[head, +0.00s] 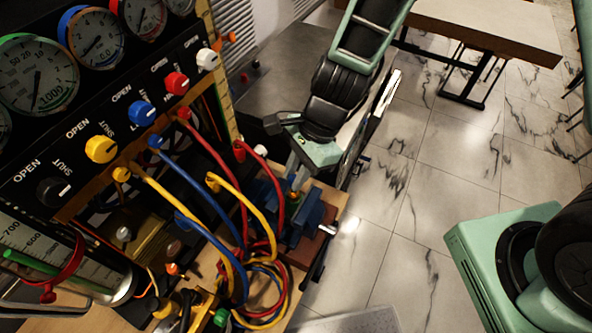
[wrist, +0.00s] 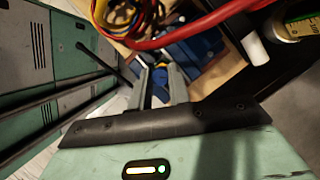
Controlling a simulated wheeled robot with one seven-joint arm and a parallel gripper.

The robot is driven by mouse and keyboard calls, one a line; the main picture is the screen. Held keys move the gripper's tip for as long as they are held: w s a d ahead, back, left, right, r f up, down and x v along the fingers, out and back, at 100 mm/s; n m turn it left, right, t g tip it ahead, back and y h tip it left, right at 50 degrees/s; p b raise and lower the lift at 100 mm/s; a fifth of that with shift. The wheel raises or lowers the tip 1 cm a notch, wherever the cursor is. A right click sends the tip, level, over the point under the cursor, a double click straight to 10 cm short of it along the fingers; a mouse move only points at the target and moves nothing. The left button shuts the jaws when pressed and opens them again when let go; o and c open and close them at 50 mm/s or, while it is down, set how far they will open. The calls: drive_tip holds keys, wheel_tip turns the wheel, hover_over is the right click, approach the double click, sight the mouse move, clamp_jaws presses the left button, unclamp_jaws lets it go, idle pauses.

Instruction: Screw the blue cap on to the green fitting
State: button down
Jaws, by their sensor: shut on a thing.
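My gripper (head: 295,182) reaches down from the upper right over a blue vise (head: 308,217) at the bench edge. In the wrist view, my gripper (wrist: 160,86) is shut on a small blue piece, which looks like the blue cap (wrist: 160,76). A small yellow, brass-like spot shows just past it, close to the vise. I cannot tell whether the cap touches anything. The green fitting is not clear; a tiny greenish spot shows below the fingers in the head view. A green knob-like piece (head: 222,317) lies at the bottom among the hoses.
A gauge panel (head: 120,110) with coloured knobs stands at the left. Red, blue and yellow hoses (head: 262,275) hang from it and coil on the bench beside the vise. The red hose (wrist: 195,33) passes close in the wrist view. Marble floor (head: 410,230) is open at the right.

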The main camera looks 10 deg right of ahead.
drive_tip(key=shift+f, duration=0.2)
drive_tip(key=shift+f+b, duration=1)
drive_tip(key=shift+b, duration=0.05)
drive_tip(key=shift+f, duration=0.1)
idle(0.8)
drive_tip(key=shift+f+m+b, duration=0.1)
drive_tip(key=shift+m+b, duration=0.2)
drive_tip(key=shift+b, duration=0.2)
drive_tip(key=shift+m+t+b, duration=0.9)
drive_tip(key=shift+m+b, duration=0.9)
drive_tip(key=shift+m+b, duration=0.4)
drive_tip(key=shift+m, duration=0.1)
drive_tip(key=shift+w, duration=0.1)
drive_tip(key=shift+m+t+b, duration=0.3)
